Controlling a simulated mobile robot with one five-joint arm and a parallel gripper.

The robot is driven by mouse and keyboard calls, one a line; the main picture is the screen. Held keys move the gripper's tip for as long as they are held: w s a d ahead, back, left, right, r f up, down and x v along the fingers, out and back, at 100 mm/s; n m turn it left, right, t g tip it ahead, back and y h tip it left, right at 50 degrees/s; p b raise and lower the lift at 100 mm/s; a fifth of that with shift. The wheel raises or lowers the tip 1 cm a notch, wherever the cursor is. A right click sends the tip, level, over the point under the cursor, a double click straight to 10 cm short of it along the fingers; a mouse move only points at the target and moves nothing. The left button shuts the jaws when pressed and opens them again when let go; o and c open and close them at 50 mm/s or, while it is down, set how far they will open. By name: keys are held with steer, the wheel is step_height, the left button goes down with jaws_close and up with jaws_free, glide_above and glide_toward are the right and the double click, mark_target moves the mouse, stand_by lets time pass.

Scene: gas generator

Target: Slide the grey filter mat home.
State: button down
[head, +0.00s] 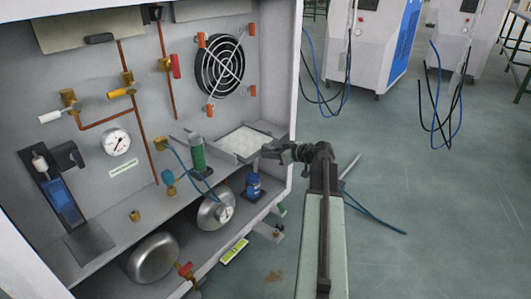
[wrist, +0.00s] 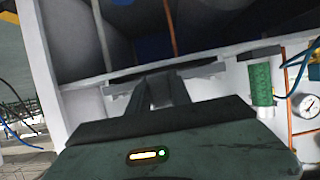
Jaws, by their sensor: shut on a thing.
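The grey filter mat (head: 243,142) is a pale, speckled square lying flat in a slot with grey rails, on the cabinet shelf below the fan. My gripper (head: 271,150) reaches in from the right and is shut at the mat's right edge. In the wrist view, the fingers of my gripper (wrist: 160,88) meet a dark edge between two grey rail ends. The mat's face cannot be made out there, and the fingers hide part of its edge.
A green cylinder (head: 197,154) stands just left of the slot, with a blue hose beside it. The round fan (head: 220,66) is on the back wall above. A blue fitting (head: 253,186) and a silver tank (head: 215,211) sit below. Open floor lies right.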

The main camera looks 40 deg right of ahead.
steer(key=shift+w+a+f, duration=0.1)
steer(key=shift+w, duration=0.25)
steer(key=shift+w+a, duration=0.15)
steer(key=shift+w, duration=0.3)
steer(key=c, duration=1.1)
jaws_free()
steer(key=shift+f, duration=0.15)
